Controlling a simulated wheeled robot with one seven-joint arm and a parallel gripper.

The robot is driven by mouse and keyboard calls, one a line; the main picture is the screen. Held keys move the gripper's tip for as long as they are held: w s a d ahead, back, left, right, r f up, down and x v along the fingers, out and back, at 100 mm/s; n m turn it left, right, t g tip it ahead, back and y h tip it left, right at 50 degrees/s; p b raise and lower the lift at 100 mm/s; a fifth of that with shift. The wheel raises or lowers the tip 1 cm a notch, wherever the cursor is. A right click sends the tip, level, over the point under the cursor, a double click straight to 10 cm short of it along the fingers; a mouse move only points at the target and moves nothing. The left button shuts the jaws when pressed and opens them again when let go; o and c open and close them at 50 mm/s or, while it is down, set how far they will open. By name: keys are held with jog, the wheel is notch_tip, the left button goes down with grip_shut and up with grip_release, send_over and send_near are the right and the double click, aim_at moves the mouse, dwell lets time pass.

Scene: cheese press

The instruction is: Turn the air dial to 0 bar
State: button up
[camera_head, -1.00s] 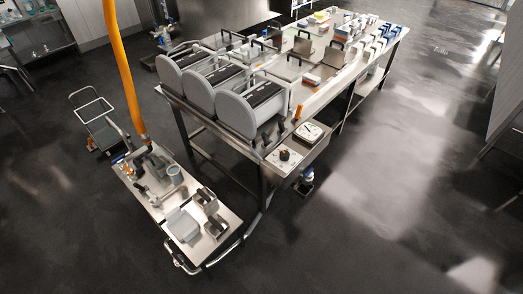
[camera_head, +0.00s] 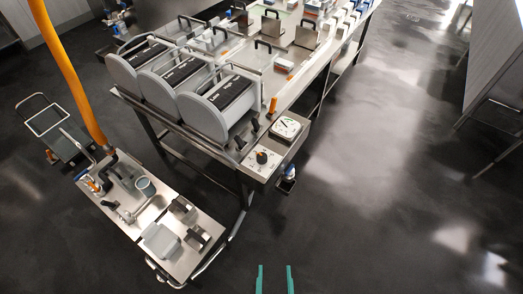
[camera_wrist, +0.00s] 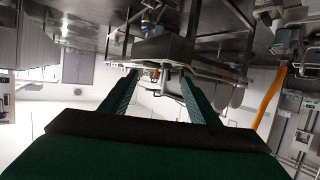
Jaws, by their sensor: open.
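The air dial (camera_head: 262,157) is a dark round knob with an orange mark, on a pale scale plate on top of a steel control box (camera_head: 268,178) at the near end of the long table. A square white gauge (camera_head: 287,127) with a dark needle sits beside it on the same box. The numbers are too small to read. My gripper (camera_head: 275,280) shows as two green fingers at the bottom edge, apart and empty, well short of the box. In the wrist view the green fingers (camera_wrist: 160,98) also stand apart with nothing between them.
Grey drum-shaped presses (camera_head: 216,103) stand on the table behind the box. A steel trolley (camera_head: 185,258) with a tub and small blocks stands at left, below an orange hose (camera_head: 75,80). The dark floor (camera_head: 370,220) is open at right.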

jog(key=w+d+f+m+g+h, duration=0.1)
jog(key=w+d+f+m+h, duration=0.1)
jog(key=w+d+f, duration=0.5)
jog(key=w+d+f+m+g+h, duration=0.25)
jog(key=w+d, duration=0.25)
jog(key=w, duration=0.4)
jog(key=w+d+m+g+h, duration=0.1)
jog(key=w+d+m+g, duration=0.15)
jog(key=w, duration=0.55)
jog(key=w+d+m+g, duration=0.1)
jog(key=w+d+m, duration=0.3)
jog(key=w, duration=0.5)
notch_tip(320, 180, up, 16)
jog(key=m+g+y, duration=0.6)
jog(key=m+g, duration=0.1)
jog(key=m, duration=0.2)
send_over(262, 156)
notch_tip(262, 156, down, 10)
jog(key=shift+r, duration=0.1)
jog(key=c, duration=1)
